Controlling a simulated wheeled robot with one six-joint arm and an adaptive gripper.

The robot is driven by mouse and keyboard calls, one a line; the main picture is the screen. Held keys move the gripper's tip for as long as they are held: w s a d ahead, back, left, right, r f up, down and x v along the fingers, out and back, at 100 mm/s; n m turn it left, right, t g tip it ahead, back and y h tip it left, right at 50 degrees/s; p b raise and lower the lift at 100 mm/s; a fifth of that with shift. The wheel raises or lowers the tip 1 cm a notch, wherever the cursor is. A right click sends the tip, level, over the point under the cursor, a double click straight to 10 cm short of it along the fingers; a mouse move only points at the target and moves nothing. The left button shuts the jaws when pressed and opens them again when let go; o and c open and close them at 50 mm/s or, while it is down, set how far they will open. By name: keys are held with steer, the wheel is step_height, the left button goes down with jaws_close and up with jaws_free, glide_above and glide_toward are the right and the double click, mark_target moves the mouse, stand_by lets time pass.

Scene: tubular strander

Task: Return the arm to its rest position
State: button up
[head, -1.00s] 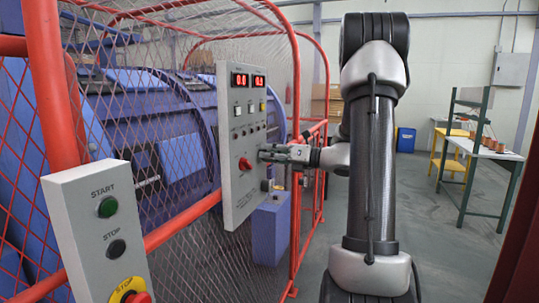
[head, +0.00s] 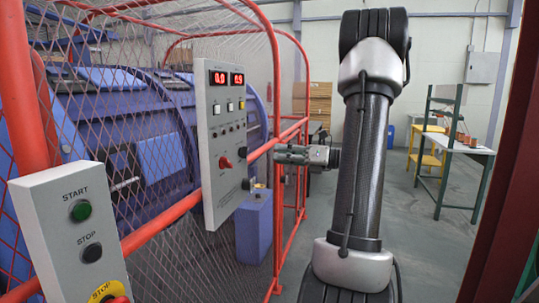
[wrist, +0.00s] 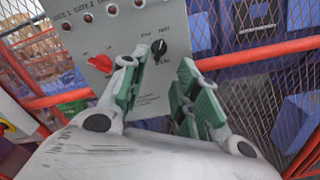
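My gripper (head: 278,154) is at the end of my arm, just right of the grey control panel (head: 208,190) in the head view. It points left toward the panel and looks apart from it. In the wrist view my gripper (wrist: 156,92) is open, with green pads and nothing between the fingers. Beyond the fingers are the panel's red switch (wrist: 101,63) and black rotary knob (wrist: 158,48). My arm stands upright in the middle of the head view, in front of the back wall.
Red guard rails (head: 161,238) with mesh enclose the blue strander (head: 150,120) on the left. A START/STOP box (head: 60,230) stands at near left. A blue box (head: 254,225) is below the panel. A workbench (head: 462,150) stands at right, with open floor before it.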

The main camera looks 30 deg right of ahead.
steer(key=shift+s+d, duration=0.2)
steer(key=shift+s, duration=0.05)
stand_by(0.4)
